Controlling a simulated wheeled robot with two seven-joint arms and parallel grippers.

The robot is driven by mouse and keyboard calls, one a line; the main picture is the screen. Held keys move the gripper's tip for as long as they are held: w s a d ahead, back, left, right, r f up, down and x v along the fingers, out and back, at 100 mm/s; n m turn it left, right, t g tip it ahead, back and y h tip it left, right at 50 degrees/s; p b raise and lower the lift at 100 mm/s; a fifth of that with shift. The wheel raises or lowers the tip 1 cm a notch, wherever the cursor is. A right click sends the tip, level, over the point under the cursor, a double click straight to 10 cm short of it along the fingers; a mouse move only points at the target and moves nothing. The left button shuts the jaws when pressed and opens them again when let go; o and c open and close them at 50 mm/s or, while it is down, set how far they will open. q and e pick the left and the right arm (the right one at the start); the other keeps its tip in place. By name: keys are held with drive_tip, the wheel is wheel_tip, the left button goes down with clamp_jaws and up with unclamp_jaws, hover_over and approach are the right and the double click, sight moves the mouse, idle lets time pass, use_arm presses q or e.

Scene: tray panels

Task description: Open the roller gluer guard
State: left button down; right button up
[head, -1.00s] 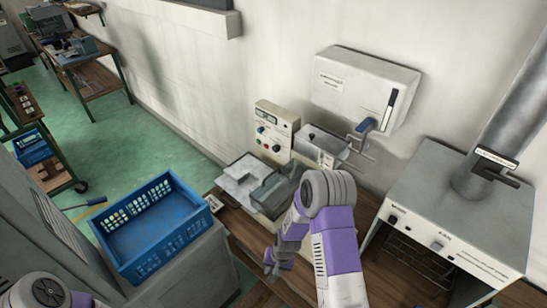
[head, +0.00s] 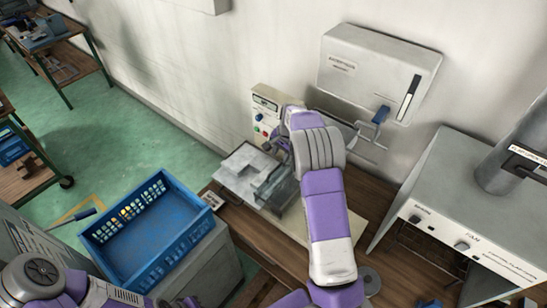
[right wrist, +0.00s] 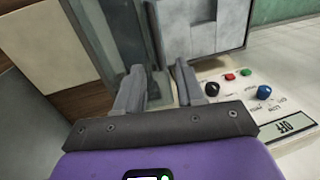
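The roller gluer is the low grey machine on the wooden bench, with a pale flat bed (head: 243,167) and a control box (head: 264,113). A see-through, grey-tinted guard (head: 282,190) shows at its front, partly behind my right arm. In the right wrist view the tinted guard (right wrist: 97,32) stands just beyond the fingers, with a dark upright edge. My right gripper (right wrist: 157,88) is open, its fingers either side of that edge; I cannot tell whether they touch it. It also shows in the head view (head: 276,150), over the machine.
A blue crate (head: 150,237) stands on a grey cabinet to the left. A white wall box (head: 375,75) with a blue-handled lever hangs behind the bench. A grey oven-like unit (head: 470,205) with a duct stands to the right.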

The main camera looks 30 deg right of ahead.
sight(278, 167)
drive_tip(key=f, duration=0.6)
drive_tip(key=shift+w+a+f+p, duration=0.25)
drive_tip(key=shift+w+p, duration=0.05)
drive_tip(key=shift+w, duration=0.1)
clamp_jaws()
